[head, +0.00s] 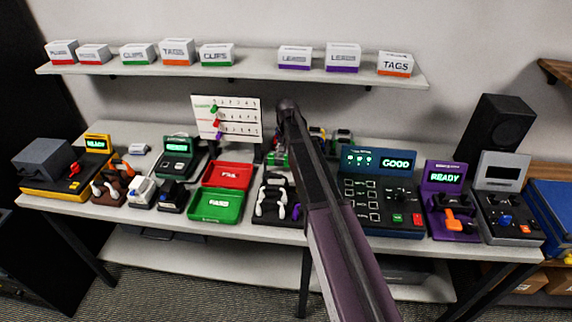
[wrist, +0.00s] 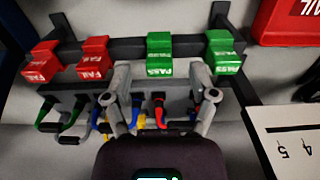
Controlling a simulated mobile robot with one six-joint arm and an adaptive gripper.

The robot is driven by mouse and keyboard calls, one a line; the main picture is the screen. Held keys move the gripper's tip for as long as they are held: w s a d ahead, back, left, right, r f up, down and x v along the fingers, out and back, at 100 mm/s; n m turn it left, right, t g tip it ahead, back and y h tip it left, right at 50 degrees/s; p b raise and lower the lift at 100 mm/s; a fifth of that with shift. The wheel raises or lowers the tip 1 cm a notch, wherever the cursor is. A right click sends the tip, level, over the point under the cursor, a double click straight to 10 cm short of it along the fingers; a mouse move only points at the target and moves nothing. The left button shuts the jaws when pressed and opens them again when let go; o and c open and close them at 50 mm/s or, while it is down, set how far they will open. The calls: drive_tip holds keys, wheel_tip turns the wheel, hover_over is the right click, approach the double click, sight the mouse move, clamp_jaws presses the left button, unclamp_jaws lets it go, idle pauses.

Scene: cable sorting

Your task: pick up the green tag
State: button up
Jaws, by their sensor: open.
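Two green PASS tags hang on a dark rail in the wrist view. One green tag (wrist: 160,52) is near the middle, and the other green tag (wrist: 224,52) is to its right. My gripper (wrist: 161,85) is open and empty. Its two fingertips are spread to either side of the middle green tag's lower edge, and the tag lies just ahead of the gap. I cannot tell whether they touch it. In the head view my arm hides most of the rack and the gripper.
Two red FAIL tags (wrist: 94,58) hang left of the green ones. Several coloured cables (wrist: 75,115) lie beside the rail. A red tray (wrist: 288,22) and a white numbered board (wrist: 290,140) are at the right. The blue GOOD tester (head: 375,210) stands right of my arm.

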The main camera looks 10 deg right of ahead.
drive_tip(key=shift+f+b, duration=0.6)
drive_tip(key=shift+f, duration=0.3)
drive_tip(key=c, duration=0.9)
